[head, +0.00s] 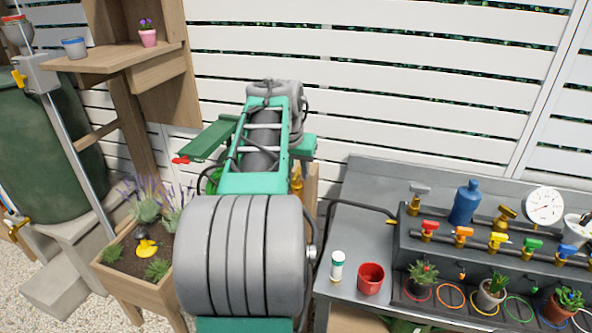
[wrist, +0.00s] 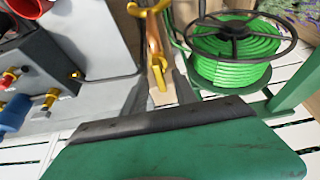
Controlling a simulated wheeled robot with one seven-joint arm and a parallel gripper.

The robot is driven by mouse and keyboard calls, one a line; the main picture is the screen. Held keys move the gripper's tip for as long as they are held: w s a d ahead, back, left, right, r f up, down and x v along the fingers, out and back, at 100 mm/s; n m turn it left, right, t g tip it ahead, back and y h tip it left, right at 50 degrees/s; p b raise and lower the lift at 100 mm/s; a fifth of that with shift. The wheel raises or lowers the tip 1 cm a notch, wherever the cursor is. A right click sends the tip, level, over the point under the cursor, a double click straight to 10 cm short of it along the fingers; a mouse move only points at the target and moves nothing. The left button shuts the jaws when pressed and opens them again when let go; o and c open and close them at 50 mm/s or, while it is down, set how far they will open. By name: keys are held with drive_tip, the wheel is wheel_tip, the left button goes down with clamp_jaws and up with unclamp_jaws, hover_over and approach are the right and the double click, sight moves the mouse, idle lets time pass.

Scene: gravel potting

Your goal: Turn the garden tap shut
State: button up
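The garden tap is brass-yellow and shows in the wrist view (wrist: 154,42), with its yellow lever pointing down the picture toward my gripper. My gripper (wrist: 158,88) has its two grey fingers apart, one on each side of the lever's end. I see a gap on both sides, and cannot tell whether either finger touches it. In the head view only a small brass part of the tap (head: 297,180) shows beside my arm. My arm hides the rest of it and my gripper there.
A hose reel with green hose (wrist: 235,55) is close beside the tap. A grey bench (head: 345,240) at right holds a row of coloured valves, a blue bottle (head: 466,202), a red pot (head: 370,278) and small plants. A wooden planter (head: 130,283) stands at left.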

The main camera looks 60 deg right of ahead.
drive_tip(key=shift+c, duration=0.4)
clamp_jaws()
